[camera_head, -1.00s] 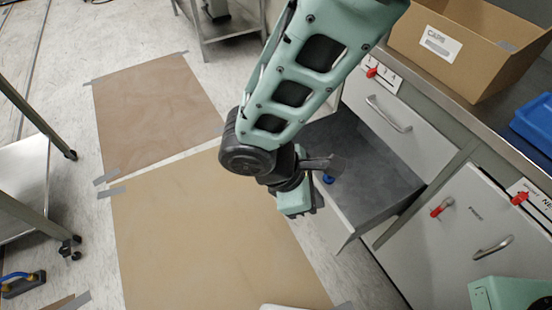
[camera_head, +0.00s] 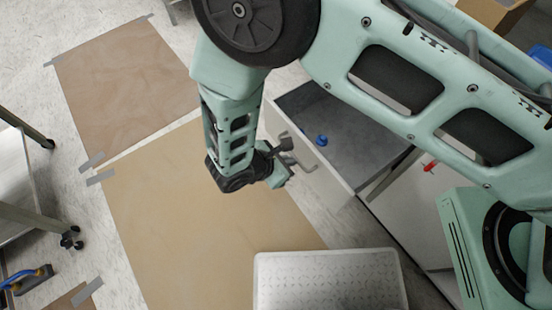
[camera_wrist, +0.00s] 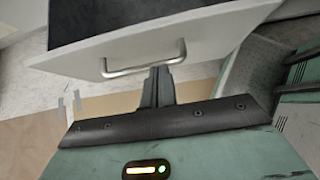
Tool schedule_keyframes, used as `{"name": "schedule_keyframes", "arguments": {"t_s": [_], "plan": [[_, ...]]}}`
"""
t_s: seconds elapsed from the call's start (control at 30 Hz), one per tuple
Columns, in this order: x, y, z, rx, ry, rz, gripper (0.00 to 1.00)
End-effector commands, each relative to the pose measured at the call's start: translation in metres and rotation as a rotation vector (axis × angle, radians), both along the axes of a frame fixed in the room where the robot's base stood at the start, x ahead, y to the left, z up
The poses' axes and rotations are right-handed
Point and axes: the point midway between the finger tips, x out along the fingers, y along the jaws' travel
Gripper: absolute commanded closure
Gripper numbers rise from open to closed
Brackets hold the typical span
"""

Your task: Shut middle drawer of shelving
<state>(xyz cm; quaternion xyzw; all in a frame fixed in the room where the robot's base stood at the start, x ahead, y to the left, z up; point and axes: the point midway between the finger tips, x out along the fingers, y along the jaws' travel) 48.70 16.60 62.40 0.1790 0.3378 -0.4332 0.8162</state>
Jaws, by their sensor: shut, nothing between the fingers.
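The middle drawer is pulled out, its dark grey inside (camera_head: 350,125) showing with a small blue object (camera_head: 321,140) in it. Its pale front panel (camera_head: 325,178) faces the floor mats; the panel (camera_wrist: 215,42) and its metal bar handle (camera_wrist: 145,70) fill the upper part of the wrist view. My gripper (camera_head: 283,165) is outside the drawer, close to the front panel. In the wrist view my gripper (camera_wrist: 160,72) is shut and empty, its tips just below and right of the handle's middle. I cannot tell whether they touch the panel.
A silver metal plate (camera_head: 330,285), perhaps part of my base, is at the bottom. Brown floor sheets (camera_head: 190,220) lie left of the drawer, with free floor above them. A red-tagged cabinet front (camera_head: 428,168) stands right of the drawer. A table leg (camera_head: 35,215) is at the left edge.

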Motion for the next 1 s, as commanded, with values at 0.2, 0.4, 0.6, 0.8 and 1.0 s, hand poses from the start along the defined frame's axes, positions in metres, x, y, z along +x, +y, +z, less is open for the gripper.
{"name": "schedule_keyframes", "arguments": {"t_s": [0.2, 0.4, 0.6, 0.8, 1.0], "plan": [[0.018, -0.027, -0.005, 0.000, 0.001, -0.002, 1.00], [0.025, -0.037, -0.005, 0.000, 0.000, -0.001, 1.00], [0.026, -0.038, -0.006, 0.000, -0.001, -0.001, 1.00], [0.026, -0.038, -0.006, 0.001, 0.000, -0.001, 1.00], [0.039, -0.041, -0.006, 0.001, -0.002, -0.004, 1.00]]}}
